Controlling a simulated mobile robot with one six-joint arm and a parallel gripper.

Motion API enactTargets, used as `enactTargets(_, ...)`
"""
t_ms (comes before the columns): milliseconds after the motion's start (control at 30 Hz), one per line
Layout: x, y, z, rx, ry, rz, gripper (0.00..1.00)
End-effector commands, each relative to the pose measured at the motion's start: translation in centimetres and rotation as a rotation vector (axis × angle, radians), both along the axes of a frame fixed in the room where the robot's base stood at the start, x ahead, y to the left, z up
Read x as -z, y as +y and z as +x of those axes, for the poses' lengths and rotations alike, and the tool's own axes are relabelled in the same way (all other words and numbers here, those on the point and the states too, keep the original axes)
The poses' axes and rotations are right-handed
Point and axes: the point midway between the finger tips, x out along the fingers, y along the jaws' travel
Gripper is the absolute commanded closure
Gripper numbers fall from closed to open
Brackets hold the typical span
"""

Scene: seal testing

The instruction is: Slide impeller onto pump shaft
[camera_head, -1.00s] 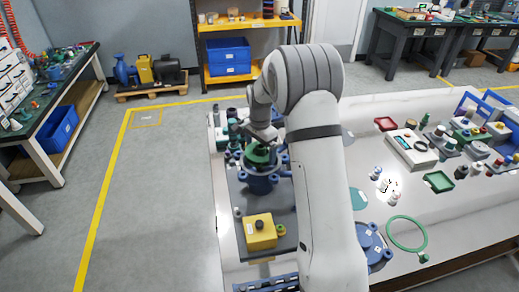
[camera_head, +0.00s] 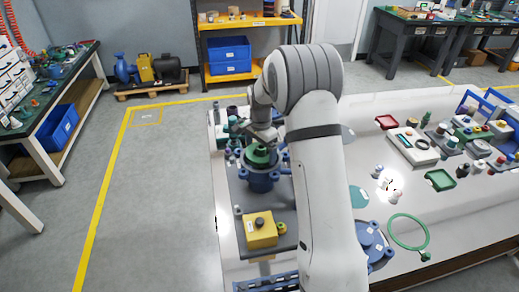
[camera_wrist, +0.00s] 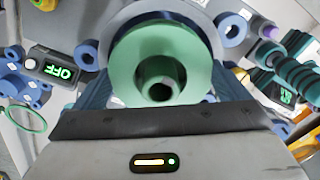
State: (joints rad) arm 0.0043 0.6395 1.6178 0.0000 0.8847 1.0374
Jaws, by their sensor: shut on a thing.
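The green impeller (camera_head: 258,158) is a round disc with a raised hub. It sits at the mouth of the blue pump housing (camera_head: 262,181), upper left of my arm. In the wrist view the impeller (camera_wrist: 125,72) faces the camera, with a dark bore in its hub and the pale round rim of the housing (camera_wrist: 112,22) behind it. My gripper (camera_head: 262,139) is directly above the impeller and shut on it. The fingertips' contact is hard to see. The pump shaft is hidden, so I cannot tell how far the impeller is on it.
A yellow control box (camera_head: 261,231) stands in front of the housing. A blue flanged part (camera_head: 372,245) and a green ring (camera_head: 408,231) lie to the right of my arm. A grey instrument (camera_head: 412,148) and small parts crowd the right side. Bare white tabletop lies between them.

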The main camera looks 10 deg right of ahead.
Motion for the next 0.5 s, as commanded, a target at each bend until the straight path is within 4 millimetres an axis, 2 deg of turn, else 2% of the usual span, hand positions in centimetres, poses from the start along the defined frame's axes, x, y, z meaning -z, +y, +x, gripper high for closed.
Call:
enactTargets(200, 0.65, -0.04, 0.03, 0.001, -0.001, 0.000, 0.41)
enactTargets(500, 0.60, -0.07, 0.04, 0.001, -0.001, 0.000, 0.41)
